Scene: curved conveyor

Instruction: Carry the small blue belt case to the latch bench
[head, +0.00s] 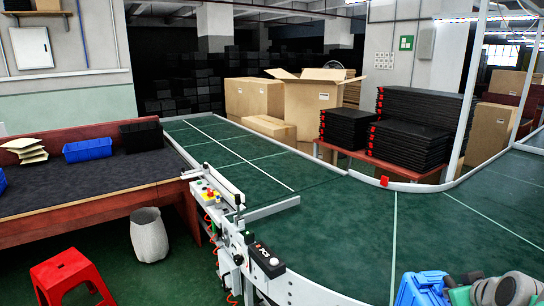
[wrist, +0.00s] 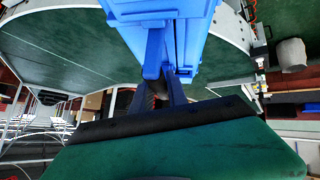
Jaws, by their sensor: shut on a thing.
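The small blue belt case (head: 422,290) shows at the lower right of the head view, partly cut off by the frame edge. It fills the top middle of the wrist view (wrist: 190,40), where my gripper (wrist: 165,88) is shut on its near end. In the head view my green and grey wrist is right beside the case, and the fingertips are hidden. A long bench with a dark top (head: 85,190) and reddish-brown sides stands at the left, far from the case. No label shows whether it is the latch bench.
The green curved conveyor (head: 330,235) lies between the case and the left bench, with a control post (head: 262,262) at its edge. The bench carries a blue bin (head: 88,149) and a black box (head: 141,136). A red stool (head: 66,277) and grey bin (head: 149,235) stand before it.

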